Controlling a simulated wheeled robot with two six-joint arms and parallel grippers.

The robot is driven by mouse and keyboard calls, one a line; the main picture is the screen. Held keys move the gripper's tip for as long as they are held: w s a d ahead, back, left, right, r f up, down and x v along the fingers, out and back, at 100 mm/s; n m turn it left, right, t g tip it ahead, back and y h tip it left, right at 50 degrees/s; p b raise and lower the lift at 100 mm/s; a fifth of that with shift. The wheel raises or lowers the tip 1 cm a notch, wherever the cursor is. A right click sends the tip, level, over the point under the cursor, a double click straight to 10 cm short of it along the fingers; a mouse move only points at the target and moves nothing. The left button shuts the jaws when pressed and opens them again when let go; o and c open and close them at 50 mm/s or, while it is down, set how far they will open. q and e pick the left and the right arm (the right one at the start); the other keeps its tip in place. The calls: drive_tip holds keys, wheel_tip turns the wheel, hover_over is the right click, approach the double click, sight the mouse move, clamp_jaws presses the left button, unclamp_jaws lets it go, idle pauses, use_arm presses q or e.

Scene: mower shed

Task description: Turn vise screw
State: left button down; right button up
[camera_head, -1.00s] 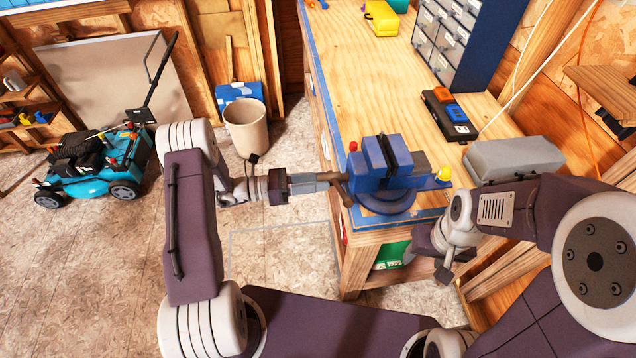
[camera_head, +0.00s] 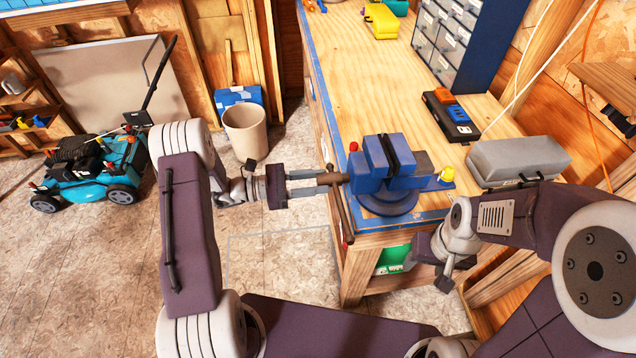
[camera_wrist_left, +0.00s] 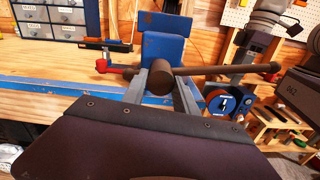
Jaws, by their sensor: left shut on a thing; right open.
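The blue vise (camera_head: 385,172) is mounted at the near corner of the workbench. Its brown screw handle (camera_head: 341,212) points down and slightly right at the vise's left side. My left gripper (camera_head: 328,184) reaches in from the left, its two fingers shut on the vise screw. In the left wrist view the round brown screw end (camera_wrist_left: 160,77) sits between the fingers (camera_wrist_left: 160,98), and the bar handle (camera_wrist_left: 225,69) extends to the right. My right gripper (camera_head: 444,275) is open and empty, low beside the bench's front, partly hidden by its own wrist.
The wooden workbench (camera_head: 365,75) carries a grey case (camera_head: 518,160), a black box with orange and blue parts (camera_head: 450,113) and a drawer cabinet (camera_head: 450,35). A bin (camera_head: 245,130) and a turquoise mower (camera_head: 95,165) stand on the floor.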

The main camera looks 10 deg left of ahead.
use_arm(q)
drive_tip(key=shift+m+b, duration=1.6)
drive_tip(key=shift+m, duration=0.7)
drive_tip(key=shift+m+b, duration=1.9)
drive_tip(key=shift+m, duration=0.3)
drive_tip(key=c, duration=1)
unclamp_jaws()
drive_tip(key=shift+a, duration=0.1)
drive_tip(key=shift+o, duration=0.2)
drive_tip(key=shift+a, duration=0.15)
drive_tip(key=shift+s+a, duration=0.2)
drive_tip(key=shift+a, duration=0.1)
drive_tip(key=b+v, duration=0.1)
drive_tip(key=v, duration=0.8)
